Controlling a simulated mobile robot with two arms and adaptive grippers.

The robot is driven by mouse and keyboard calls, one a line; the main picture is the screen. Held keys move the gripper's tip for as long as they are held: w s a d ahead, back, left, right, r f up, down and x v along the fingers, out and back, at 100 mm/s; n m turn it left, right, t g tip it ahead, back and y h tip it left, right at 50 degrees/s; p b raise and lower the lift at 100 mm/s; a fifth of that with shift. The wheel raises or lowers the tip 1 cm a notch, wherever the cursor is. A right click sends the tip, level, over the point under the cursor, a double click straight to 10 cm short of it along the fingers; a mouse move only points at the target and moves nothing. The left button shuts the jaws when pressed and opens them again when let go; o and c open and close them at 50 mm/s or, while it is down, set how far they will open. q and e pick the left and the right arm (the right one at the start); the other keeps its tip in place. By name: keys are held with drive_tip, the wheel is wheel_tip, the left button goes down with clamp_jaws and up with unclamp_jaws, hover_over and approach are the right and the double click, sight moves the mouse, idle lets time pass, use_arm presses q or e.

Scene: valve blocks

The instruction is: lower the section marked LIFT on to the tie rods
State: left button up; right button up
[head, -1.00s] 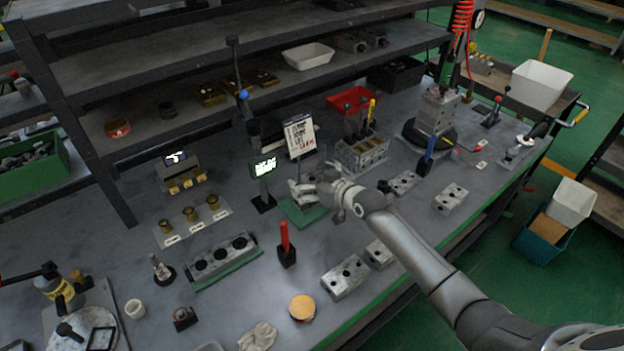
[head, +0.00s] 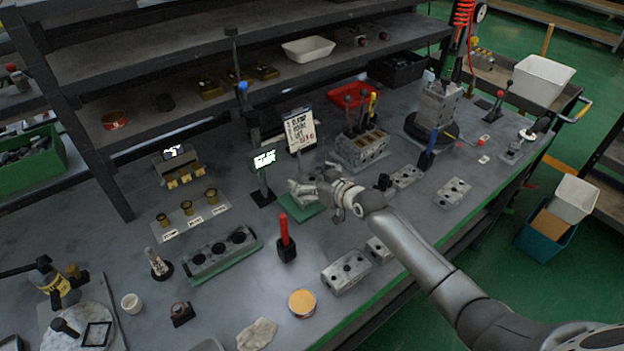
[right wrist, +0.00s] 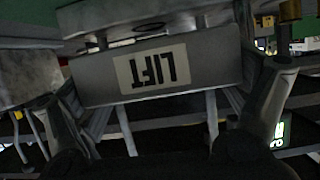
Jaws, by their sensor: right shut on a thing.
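The section marked LIFT (right wrist: 210,62) is a grey metal block with a pale label, upside down in the right wrist view. The fingers of my right gripper (right wrist: 165,100) are at its two ends, shut on it. In the head view my right gripper (head: 326,190) is above the green base plate (head: 300,212), and the small grey section (head: 302,188) shows beside it. Thin metal rods (right wrist: 212,120) show on both sides of the section in the wrist view; whether they pass through it or behind it, I cannot tell. My left gripper is not in view.
A small lit display (head: 264,159) and a sign board (head: 300,130) stand just behind. A red-handled tool (head: 284,238) stands in front. A multi-hole block (head: 222,252) lies left; a block with upright levers (head: 360,150) stands right.

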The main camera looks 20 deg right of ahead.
drive_tip(key=shift+f+b, duration=0.4)
drive_tip(key=shift+f, duration=0.05)
drive_tip(key=o, duration=1)
drive_tip(key=shift+s+f, duration=0.1)
drive_tip(key=shift+f, duration=0.05)
drive_tip(key=v, duration=1.2)
